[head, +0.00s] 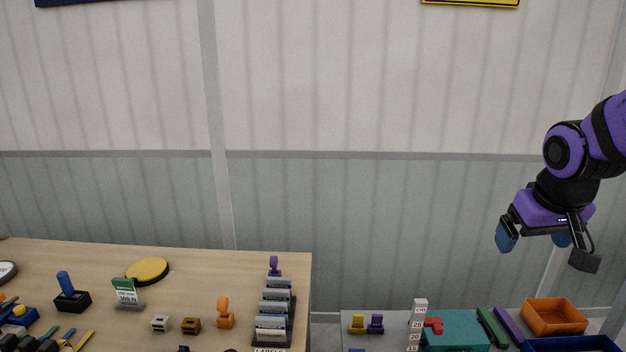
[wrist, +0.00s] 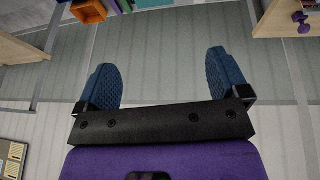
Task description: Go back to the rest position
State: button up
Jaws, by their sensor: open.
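My gripper (head: 533,238) hangs at the right side of the head view, above the grey table with the bins. It has a purple body and blue finger pads. In the wrist view the two blue fingers (wrist: 165,82) stand wide apart with nothing between them. Floor and a wall or panel show beyond the fingers. The gripper touches nothing that I can see.
A wooden table (head: 215,270) fills the lower left, with a label rack (head: 273,318) and a yellow disc (head: 147,270). The grey table (head: 390,318) holds a teal box (head: 455,332), an orange bin (head: 553,317) and a blue bin (head: 570,343). The air around the arm is clear.

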jog(key=s+a+r, duration=0.3)
jog(key=s, duration=0.3)
jog(key=s+a+r+t+y, duration=0.1)
jog(key=s+a+r, duration=0.2)
jog(key=s, duration=0.4)
jog(key=shift+s+a+r+n+y, duration=0.3)
jog(key=shift+a+r+n, duration=0.1)
jog(key=shift+r, duration=0.05)
